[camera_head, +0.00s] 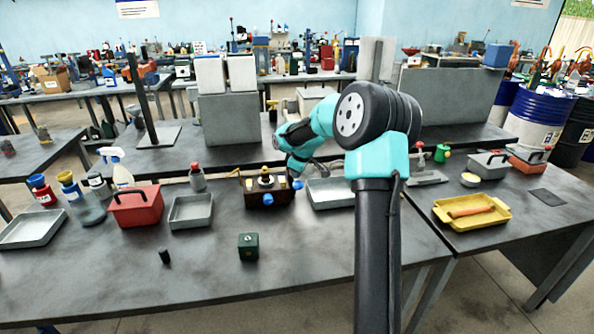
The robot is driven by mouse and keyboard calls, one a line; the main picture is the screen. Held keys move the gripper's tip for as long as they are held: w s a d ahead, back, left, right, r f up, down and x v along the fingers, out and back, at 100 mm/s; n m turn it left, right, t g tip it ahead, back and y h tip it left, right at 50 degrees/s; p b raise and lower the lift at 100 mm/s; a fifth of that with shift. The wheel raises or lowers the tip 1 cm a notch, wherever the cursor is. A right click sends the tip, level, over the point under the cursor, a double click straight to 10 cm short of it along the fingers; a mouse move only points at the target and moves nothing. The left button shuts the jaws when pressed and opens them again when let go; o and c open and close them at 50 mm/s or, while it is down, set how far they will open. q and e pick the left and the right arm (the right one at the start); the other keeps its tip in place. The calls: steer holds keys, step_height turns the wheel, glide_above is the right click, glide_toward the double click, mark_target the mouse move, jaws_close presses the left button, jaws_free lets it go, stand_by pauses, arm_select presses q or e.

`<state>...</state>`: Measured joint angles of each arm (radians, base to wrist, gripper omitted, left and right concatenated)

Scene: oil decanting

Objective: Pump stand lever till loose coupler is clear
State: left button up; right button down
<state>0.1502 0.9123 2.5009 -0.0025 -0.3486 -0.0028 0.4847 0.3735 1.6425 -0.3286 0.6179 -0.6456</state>
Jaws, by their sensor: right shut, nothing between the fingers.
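A brown stand (266,197) sits on the dark workbench near the middle of the view. I cannot tell for certain which part is the lever or the coupler. My right arm, teal and black, reaches over the bench from the front right. My right gripper (296,172) is shut and empty at the stand's right end; contact is unclear. My left gripper is not in view.
A dark green block (248,246) and a small black cylinder (164,256) stand at the front. A grey tray (191,211) and red box (134,206) are left of the stand. Another tray (330,193) is at its right. A yellow tray (471,212) lies further right.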

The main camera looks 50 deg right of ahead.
steer(key=shift+s+a+f, duration=0.2)
steer(key=shift+s+f, duration=0.1)
steer(key=shift+f, duration=0.35)
stand_by(0.8)
stand_by(0.5)
steer(key=shift+w+d+r, duration=0.3)
steer(key=shift+w+r, duration=0.1)
steer(key=shift+r, duration=0.6)
steer(key=shift+w+d+r, duration=0.25)
steer(key=shift+w+r, duration=0.1)
steer(key=shift+r, duration=0.6)
steer(key=shift+w+d+r, duration=0.3)
steer(key=shift+w+r, duration=0.1)
steer(key=shift+r, duration=0.6)
steer(key=shift+r, duration=0.1)
steer(key=r, duration=0.1)
steer(key=w+d+r, duration=0.1)
steer(key=r, duration=0.2)
steer(key=shift+w+d+r, duration=0.15)
steer(key=shift+w+r, duration=0.05)
steer(key=shift+w, duration=0.2)
